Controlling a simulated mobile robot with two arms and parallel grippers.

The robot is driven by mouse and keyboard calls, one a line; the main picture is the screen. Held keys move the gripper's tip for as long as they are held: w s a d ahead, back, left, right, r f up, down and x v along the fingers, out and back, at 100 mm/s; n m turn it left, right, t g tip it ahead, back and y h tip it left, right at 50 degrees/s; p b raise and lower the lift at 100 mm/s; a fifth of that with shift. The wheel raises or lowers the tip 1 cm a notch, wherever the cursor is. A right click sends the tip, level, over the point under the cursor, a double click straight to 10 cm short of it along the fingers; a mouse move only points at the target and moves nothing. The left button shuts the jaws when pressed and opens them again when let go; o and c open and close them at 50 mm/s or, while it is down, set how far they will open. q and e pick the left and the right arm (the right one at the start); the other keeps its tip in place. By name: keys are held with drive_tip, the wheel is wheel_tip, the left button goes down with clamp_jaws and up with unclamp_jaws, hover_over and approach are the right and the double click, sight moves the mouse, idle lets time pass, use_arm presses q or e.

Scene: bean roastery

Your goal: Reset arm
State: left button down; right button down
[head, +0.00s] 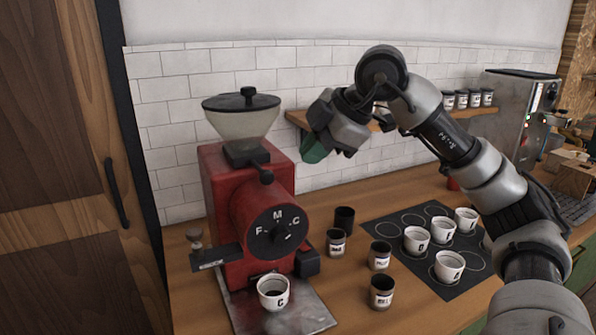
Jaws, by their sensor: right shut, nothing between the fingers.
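My right gripper (314,150) is raised in front of the tiled wall, above and to the right of the red grinder (222,205). It points down and to the left, and its fingers are shut with nothing between them. My right arm comes in from the lower right and bends at the top of the picture. The gripper touches nothing that I can see. My left gripper is not in the picture.
A white cup (273,292) marked C stands under the grinder on a metal plate. Several dark labelled jars, one of them (382,292), stand on the wooden counter. A black mat (390,229) holds several white cups. A wall shelf (478,113) holds small jars.

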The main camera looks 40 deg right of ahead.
drive_tip(key=shift+s+d+r, duration=0.15)
drive_tip(key=shift+s+r, duration=0.2)
drive_tip(key=shift+r, duration=0.2)
drive_tip(key=shift+s, duration=0.1)
